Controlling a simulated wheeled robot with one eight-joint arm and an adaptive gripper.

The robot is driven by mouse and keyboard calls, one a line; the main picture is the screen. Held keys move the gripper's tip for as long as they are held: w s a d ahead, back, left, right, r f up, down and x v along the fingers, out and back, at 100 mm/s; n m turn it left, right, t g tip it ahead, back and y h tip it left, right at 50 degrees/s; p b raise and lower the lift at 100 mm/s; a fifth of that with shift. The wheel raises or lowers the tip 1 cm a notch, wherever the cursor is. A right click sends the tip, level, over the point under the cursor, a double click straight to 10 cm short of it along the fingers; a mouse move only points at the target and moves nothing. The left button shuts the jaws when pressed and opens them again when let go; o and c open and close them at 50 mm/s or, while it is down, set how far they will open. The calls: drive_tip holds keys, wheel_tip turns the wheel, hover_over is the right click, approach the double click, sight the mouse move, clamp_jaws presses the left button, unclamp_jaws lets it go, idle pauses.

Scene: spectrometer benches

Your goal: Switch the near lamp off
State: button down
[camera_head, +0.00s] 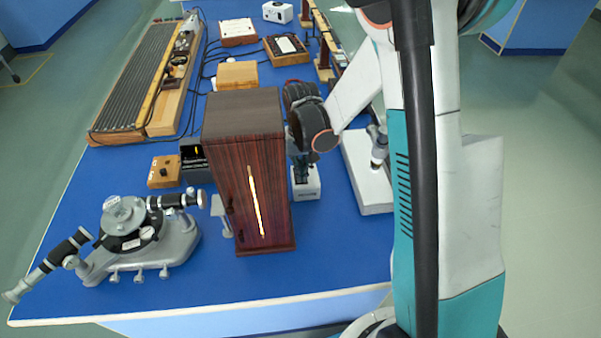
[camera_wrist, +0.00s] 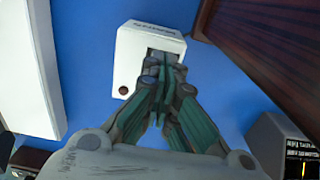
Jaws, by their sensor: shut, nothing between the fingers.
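My gripper (camera_head: 303,168) points down over a small white box (camera_head: 308,187), just right of the tall wooden cabinet. In the wrist view my gripper (camera_wrist: 165,68) is shut and empty, its tips over the dark inset of the white box (camera_wrist: 128,62). That inset, perhaps a switch, is mostly hidden, and I cannot tell whether the tips touch it. A dark red round button or light shows on the box. The tall wooden cabinet (camera_head: 222,190) has a bright glowing vertical tube (camera_head: 255,200) on its front. Which of these is the near lamp is not marked.
The cabinet's dark wood wall (camera_wrist: 270,45) is close to my gripper. A spectrometer (camera_head: 135,240) stands at the front left. A black box (camera_head: 195,165) with a small yellow glow is behind it. A white slab-like base (camera_head: 365,175) lies to the right. Blue tabletop is bare in front.

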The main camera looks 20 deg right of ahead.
drive_tip(key=shift+r+p, duration=2.05)
drive_tip(key=shift+r, duration=1.45)
drive_tip(key=shift+r, duration=0.15)
drive_tip(key=s+r+n+t+b, duration=0.1)
drive_tip(key=s+r+t+b, duration=0.15)
drive_tip(key=s+r, duration=0.75)
drive_tip(key=s+r+n+t+b, duration=0.1)
drive_tip(key=s+r+t, duration=0.3)
drive_tip(key=s, duration=0.5)
drive_tip(key=shift+s+r+t+b, duration=0.2)
drive_tip(key=shift+r+t+b, duration=0.15)
drive_tip(key=shift+r+b, duration=0.25)
drive_tip(key=shift+r, duration=0.1)
